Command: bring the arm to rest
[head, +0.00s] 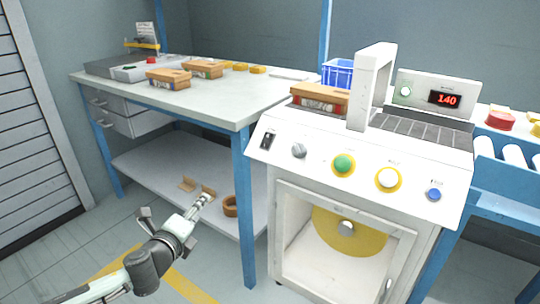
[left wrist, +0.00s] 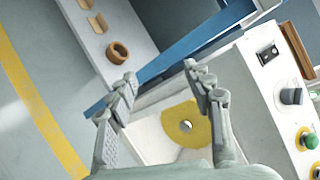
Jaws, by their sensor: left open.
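My left arm comes in from the lower left of the head view. Its gripper (head: 202,201) is in front of the bench, left of the white machine, and overlaps the lower shelf in the picture. In the left wrist view the two fingers of the gripper (left wrist: 162,76) stand wide apart with nothing between them. Beyond them are the white machine's (head: 360,154) open lower compartment and its yellow disc (left wrist: 184,128). The gripper appears clear of the machine, though the exact gap cannot be told. My right gripper is not in view.
The bench (head: 222,95) holds several wood-coloured blocks and a grey device (head: 135,68). A brown ring (head: 230,206) lies on its lower shelf (head: 150,165); the ring also shows in the left wrist view (left wrist: 117,52). A blue bench leg (head: 243,210) stands between shelf and machine. A roller conveyor (head: 515,154) is at right.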

